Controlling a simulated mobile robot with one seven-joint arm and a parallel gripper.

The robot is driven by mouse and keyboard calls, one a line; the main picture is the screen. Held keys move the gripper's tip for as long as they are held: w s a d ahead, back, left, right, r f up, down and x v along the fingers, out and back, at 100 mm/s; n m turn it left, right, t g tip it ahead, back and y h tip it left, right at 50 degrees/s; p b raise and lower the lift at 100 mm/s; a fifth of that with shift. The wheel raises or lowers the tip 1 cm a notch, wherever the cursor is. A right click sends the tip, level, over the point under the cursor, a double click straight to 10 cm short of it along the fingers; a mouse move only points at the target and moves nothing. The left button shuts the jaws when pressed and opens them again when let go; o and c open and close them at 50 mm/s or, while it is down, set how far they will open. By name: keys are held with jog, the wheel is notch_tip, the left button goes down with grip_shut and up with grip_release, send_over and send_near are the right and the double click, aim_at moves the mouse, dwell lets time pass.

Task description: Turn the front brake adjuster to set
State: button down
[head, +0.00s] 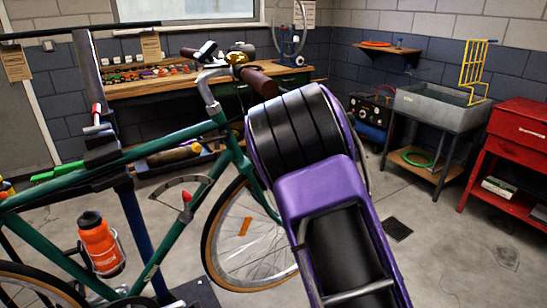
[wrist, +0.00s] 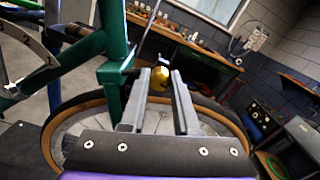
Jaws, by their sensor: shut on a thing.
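The green bike (head: 165,150) is held in a stand, with its front wheel (head: 245,235) on the right. In the wrist view, my gripper (wrist: 160,74) is shut on a round gold knob (wrist: 159,80), which appears to be the front brake adjuster. The knob sits between the fingertips, above the front tyre (wrist: 90,99) and beside the green fork (wrist: 113,72). In the head view my own arm hides the gripper and knob.
An orange bottle (head: 99,245) is on the frame. A wooden workbench (head: 150,87) stands behind the handlebar (head: 207,90). A grey sink (head: 440,105) and a red cabinet (head: 515,150) stand at right. The floor between my arm and the cabinet is mostly clear.

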jog(key=n, duration=0.4)
jog(key=shift+f, duration=0.1)
jog(key=shift+n, duration=0.4)
jog(key=c, duration=0.6)
grip_release()
jog(key=shift+c, duration=0.2)
jog(key=v, duration=1.7)
jog(key=shift+s+d, duration=0.2)
